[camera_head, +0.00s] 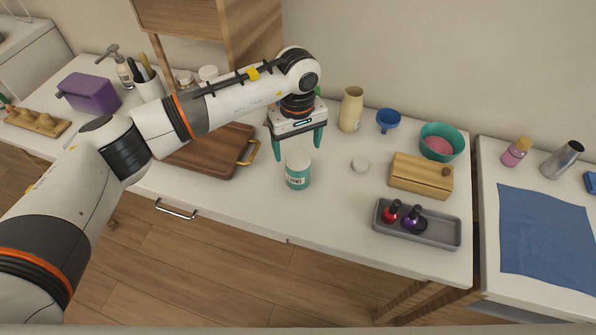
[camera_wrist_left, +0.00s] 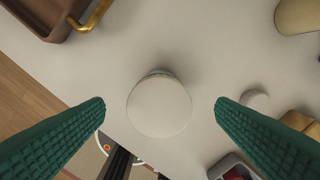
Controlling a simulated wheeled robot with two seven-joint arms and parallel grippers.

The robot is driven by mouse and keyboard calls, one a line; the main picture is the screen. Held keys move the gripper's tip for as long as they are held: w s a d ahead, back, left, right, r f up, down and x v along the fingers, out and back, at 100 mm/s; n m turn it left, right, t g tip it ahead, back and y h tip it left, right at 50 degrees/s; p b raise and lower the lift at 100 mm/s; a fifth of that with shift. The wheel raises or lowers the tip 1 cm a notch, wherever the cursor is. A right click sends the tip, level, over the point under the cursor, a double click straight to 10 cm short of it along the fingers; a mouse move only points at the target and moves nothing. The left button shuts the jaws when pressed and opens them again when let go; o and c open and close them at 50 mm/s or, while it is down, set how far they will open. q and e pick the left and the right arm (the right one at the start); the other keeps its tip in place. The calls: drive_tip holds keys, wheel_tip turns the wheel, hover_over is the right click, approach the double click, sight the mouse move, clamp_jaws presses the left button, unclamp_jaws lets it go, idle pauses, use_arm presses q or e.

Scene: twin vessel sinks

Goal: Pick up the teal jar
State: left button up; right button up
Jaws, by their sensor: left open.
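The teal jar (camera_head: 298,172) stands upright on the white counter, with a white lid and a pale label. In the left wrist view its round white lid (camera_wrist_left: 159,106) shows from above, between the two fingers and a little beyond the line of their tips. My left gripper (camera_head: 298,143) has teal fingers spread apart and empty. It hangs above the jar and slightly behind it in the head view. In the left wrist view the left gripper's ribbed fingers (camera_wrist_left: 160,102) stand on both sides of the lid, not touching it. My right gripper is not in view.
A brown wooden board (camera_head: 207,155) with a brass handle lies left of the jar. A small white round thing (camera_head: 360,164) is to its right. A wooden box (camera_head: 420,176) and a grey tray (camera_head: 440,230) with two small bottles are further right. A cream vase (camera_head: 351,110) stands behind.

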sight(298, 156)
use_arm(q)
drive_tip(key=f, duration=0.3)
drive_tip(key=f+b, duration=0.1)
drive_tip(key=f, duration=0.1)
drive_tip(key=shift+s+f, duration=0.15)
drive_tip(key=shift+s, duration=0.1)
drive_tip(key=shift+d, duration=0.1)
drive_tip(key=c, duration=1.2)
